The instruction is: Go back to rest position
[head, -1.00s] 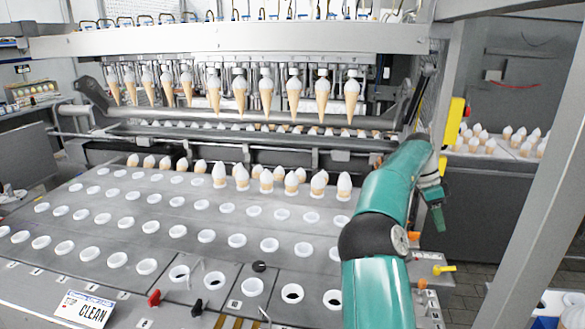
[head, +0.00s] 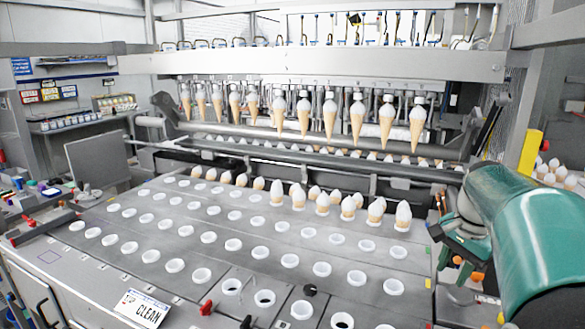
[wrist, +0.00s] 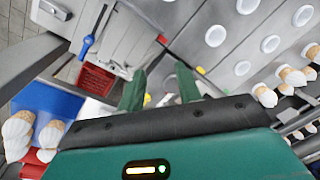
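My arm reaches in from the right of the head view, a teal link in front. My gripper shows in the wrist view (wrist: 160,88) with its two green fingers apart and nothing between them. In the head view the end of my arm is beside the right edge of the machine's tray plate, and its fingertips are hard to make out. White-topped cones (head: 322,203) stand in holes along the back of the grey plate (head: 215,218). More cones (head: 330,118) hang in a row from the machine's holders above.
Empty white-rimmed holes cover the front of the plate. A "CLEAN" sign (head: 141,309) lies at its front left. A yellow part (head: 531,152) stands at the right post. In the wrist view, a red crate (wrist: 96,80) and a blue tray (wrist: 45,105) with cones lie below.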

